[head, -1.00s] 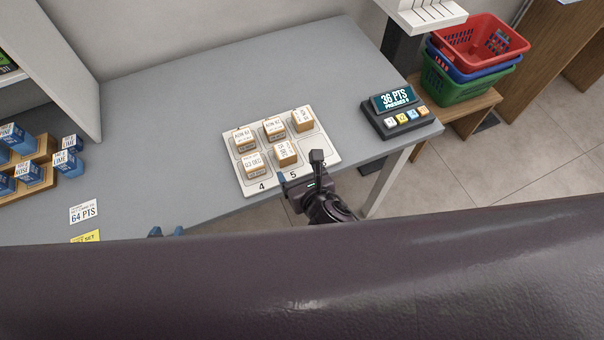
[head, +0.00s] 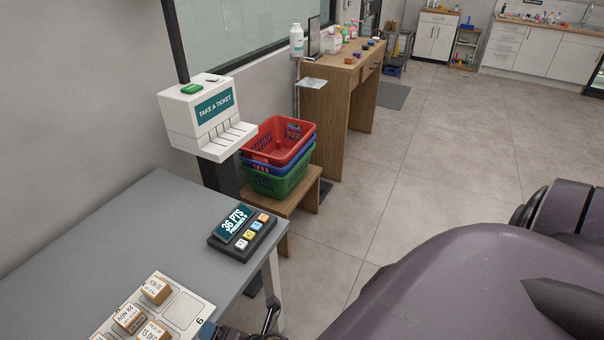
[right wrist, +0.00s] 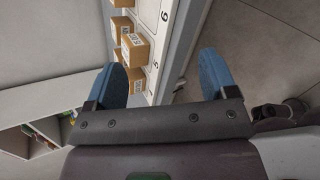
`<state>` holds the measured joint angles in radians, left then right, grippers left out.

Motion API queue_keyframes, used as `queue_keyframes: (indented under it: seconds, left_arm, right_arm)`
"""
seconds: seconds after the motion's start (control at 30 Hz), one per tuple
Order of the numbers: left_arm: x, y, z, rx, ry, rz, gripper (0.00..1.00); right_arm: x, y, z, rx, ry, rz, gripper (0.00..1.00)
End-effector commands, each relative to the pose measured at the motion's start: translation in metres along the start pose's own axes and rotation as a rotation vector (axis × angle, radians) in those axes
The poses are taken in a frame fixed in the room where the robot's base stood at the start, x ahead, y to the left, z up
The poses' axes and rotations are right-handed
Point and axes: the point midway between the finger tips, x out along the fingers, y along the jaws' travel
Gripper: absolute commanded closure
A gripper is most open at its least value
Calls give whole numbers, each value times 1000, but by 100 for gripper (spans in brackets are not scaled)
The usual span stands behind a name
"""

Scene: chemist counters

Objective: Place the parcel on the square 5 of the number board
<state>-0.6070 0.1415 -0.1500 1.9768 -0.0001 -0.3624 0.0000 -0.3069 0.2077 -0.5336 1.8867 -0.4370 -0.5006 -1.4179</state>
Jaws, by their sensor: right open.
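The number board (head: 180,308) lies on the grey counter, cut off by the bottom edge of the head view. Square 6 is empty. Small brown parcels with white labels stand on it: a far one (head: 156,289), another (head: 127,318), and one beside the empty square (head: 152,331). In the right wrist view a parcel (right wrist: 135,50) stands on the board by the number 5, close to the left blue finger. My right gripper (right wrist: 163,75) is open and empty, at the board's front edge. My left gripper is out of view.
A points display with buttons (head: 242,234) stands at the counter's (head: 130,225) right end. Beyond are a ticket dispenser (head: 207,120) and stacked baskets (head: 279,140) on a wooden stool (head: 300,195). Open floor lies to the right.

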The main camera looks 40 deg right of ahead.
Motion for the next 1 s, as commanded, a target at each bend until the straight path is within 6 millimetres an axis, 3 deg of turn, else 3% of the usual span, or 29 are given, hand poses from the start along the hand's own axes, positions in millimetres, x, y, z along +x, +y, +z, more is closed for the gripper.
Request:
queue_keyframes:
  seconds: [0.4,0.6,0.8,1.0]
  left_arm:
    - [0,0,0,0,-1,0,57]
    - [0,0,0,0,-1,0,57]
    - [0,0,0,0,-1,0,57]
    - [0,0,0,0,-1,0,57]
  right_arm:
    - [-47,-74,62,1213,-133,-34,22]
    - [-74,-104,89,1697,-214,13,22]
    - [-89,-118,102,1941,-254,57,22]
    - [-91,-120,104,1977,-259,64,22]
